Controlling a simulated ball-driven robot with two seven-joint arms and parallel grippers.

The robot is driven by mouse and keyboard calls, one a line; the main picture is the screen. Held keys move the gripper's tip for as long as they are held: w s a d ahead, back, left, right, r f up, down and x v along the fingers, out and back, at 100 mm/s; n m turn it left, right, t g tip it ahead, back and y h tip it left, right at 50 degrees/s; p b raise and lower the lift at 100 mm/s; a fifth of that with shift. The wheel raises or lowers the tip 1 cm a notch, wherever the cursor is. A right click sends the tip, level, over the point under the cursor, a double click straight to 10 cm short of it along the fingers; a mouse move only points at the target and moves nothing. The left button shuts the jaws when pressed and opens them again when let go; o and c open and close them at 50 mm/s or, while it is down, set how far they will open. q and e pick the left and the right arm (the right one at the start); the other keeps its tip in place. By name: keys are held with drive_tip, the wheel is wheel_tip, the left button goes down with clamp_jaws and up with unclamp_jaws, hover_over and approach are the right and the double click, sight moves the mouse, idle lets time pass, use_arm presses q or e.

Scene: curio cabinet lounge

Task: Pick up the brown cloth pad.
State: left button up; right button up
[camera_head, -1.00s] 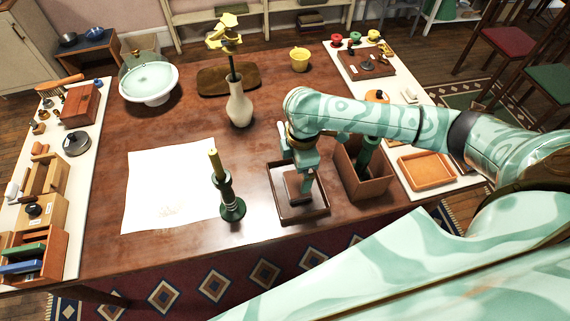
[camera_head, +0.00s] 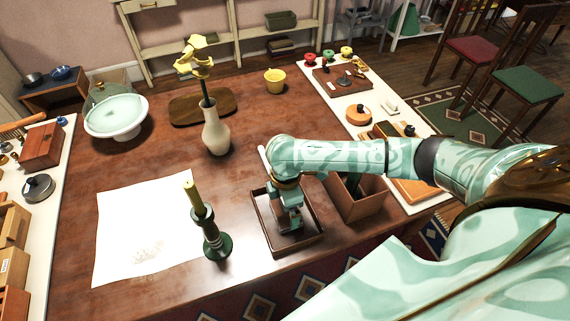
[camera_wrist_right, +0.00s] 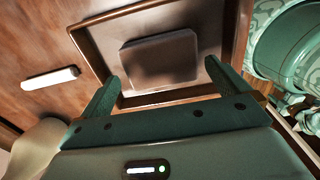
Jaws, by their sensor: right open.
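The brown cloth pad (camera_wrist_right: 160,58) lies flat inside a brown shallow tray (camera_wrist_right: 88,45) in the right wrist view. My right gripper (camera_wrist_right: 162,76) is open, its two fingers pointing toward the pad's near side, with nothing between them that I can see gripped. In the head view, my right gripper (camera_head: 288,222) is down over the tray (camera_head: 263,229) and hides most or all of the pad. Whether the fingers touch the pad cannot be told. My left gripper is not in view.
A dark green candlestick (camera_head: 213,240) stands left of the tray, and a brown open box (camera_head: 352,205) stands close on its right. A white vase (camera_head: 216,138) is behind. A white cylinder (camera_wrist_right: 48,78) lies beside the tray.

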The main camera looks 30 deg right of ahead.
wheel_tip(320, 180, down, 4)
drive_tip(key=shift+f+b, duration=0.1)
drive_tip(key=shift+b, duration=0.75)
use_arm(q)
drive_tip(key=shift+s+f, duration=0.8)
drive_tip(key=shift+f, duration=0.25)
use_arm(e)
drive_tip(key=shift+r, duration=0.2)
drive_tip(key=c, duration=0.7)
